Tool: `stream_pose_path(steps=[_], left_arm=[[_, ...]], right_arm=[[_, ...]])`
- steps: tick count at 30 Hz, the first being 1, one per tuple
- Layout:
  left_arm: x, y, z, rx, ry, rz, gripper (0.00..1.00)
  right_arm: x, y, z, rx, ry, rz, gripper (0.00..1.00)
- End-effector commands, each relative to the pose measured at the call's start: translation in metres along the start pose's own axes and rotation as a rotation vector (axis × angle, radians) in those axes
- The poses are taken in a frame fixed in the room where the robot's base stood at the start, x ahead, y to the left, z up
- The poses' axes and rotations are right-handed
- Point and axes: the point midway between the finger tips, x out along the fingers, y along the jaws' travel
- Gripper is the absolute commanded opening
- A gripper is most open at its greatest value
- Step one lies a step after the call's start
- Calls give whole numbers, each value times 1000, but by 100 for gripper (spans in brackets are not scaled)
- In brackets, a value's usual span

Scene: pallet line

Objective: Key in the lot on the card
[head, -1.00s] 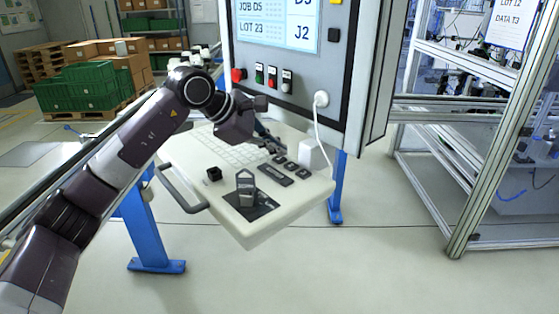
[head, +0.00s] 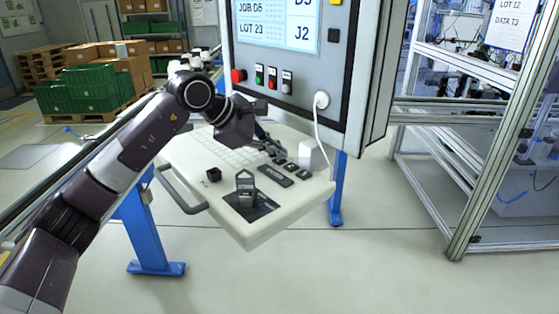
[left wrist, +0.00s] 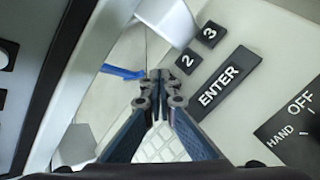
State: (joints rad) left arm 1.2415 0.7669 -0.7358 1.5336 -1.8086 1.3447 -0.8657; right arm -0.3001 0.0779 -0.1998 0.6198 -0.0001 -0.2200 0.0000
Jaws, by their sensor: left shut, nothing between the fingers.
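The card (head: 508,18) hangs on the frame at the upper right and reads LOT 12, DATA T3. The screen (head: 275,25) reads JOB D5, LOT 23 and J2. The console (head: 215,165) carries a 2 key (left wrist: 187,62), a 3 key (left wrist: 210,35) and an ENTER key (left wrist: 230,76); ENTER also shows in the head view (head: 275,175). My left gripper (left wrist: 160,78) is shut and empty, fingertips just left of the 2 key. Whether they touch anything cannot be told. The 1 key is not readable. My right gripper is not in view.
A HAND/OFF switch (head: 245,190) stands up at the console's front. A black knob (head: 214,175), a front handle (head: 180,190) and a white cable (head: 319,130) are nearby. Coloured buttons (head: 272,80) sit below the screen. Open floor lies in front.

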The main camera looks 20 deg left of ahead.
Motion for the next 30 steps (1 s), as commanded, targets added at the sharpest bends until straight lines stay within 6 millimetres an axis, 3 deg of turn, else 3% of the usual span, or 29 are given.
stream_pose_path(steps=[19,30], left_arm=[[4,-3,-3,-1,3,-4,0],[-9,7,6,-1,2,-2,0]], right_arm=[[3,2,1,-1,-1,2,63],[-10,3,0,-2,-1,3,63]])
